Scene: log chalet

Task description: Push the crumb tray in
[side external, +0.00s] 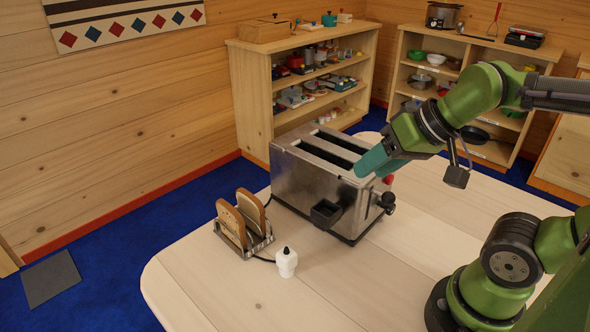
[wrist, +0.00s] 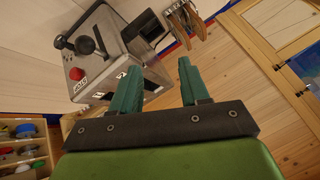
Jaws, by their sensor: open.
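The metal toaster (side external: 290,185) stands on the pale table, with two long slots on top. Its crumb tray (side external: 326,213) is a dark box sticking out of the side facing the camera, low down. In the wrist view the toaster (wrist: 98,62) shows at upper left, and the dark tray (wrist: 146,26) juts from it near the top. My gripper (side external: 365,168) is at the toaster's upper right end, above the tray's level and apart from the tray. In the wrist view the gripper (wrist: 158,68) is open, with nothing between its teal fingers. Contact with the toaster cannot be told.
A rack (side external: 246,243) with two bread slices stands left of the toaster. A small white bottle (side external: 287,263) stands in front. A black knob (side external: 388,201) and a red knob (side external: 388,179) stick out at the toaster's right end.

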